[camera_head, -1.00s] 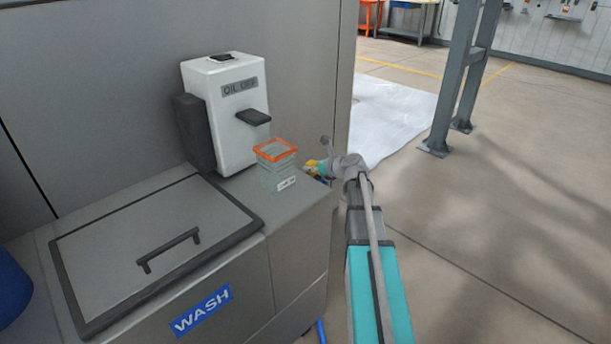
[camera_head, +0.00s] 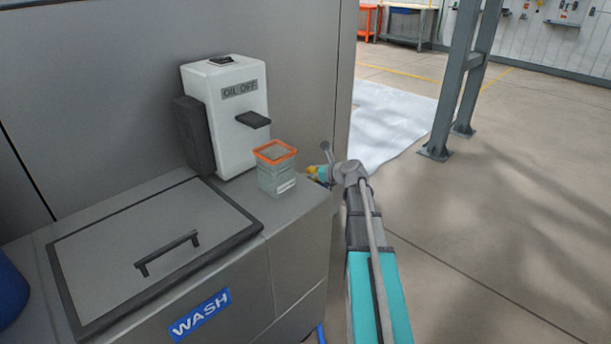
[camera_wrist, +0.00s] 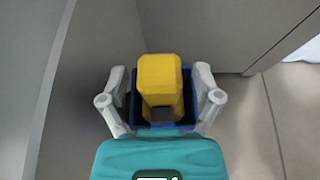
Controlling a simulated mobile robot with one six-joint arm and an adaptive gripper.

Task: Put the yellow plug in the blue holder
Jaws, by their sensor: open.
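The yellow plug (camera_wrist: 160,80) stands inside the blue holder (camera_wrist: 187,98) in the wrist view, with blue walls showing on both sides of it. A small dark grey part shows on its near end. My gripper (camera_wrist: 160,88) is open, one pale finger on each side of the plug and holder, with gaps between the fingers and the plug. In the head view, my gripper (camera_head: 327,172) is at the counter's right end, and only a small bit of the plug (camera_head: 312,170) shows. The holder is mostly hidden there.
A clear container with an orange rim (camera_head: 276,172) stands on the counter just left of my gripper. Behind it is the white OIL OFF dispenser (camera_head: 226,115). The grey WASH lid (camera_head: 150,235) lies further left. Open floor (camera_head: 480,230) is on the right.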

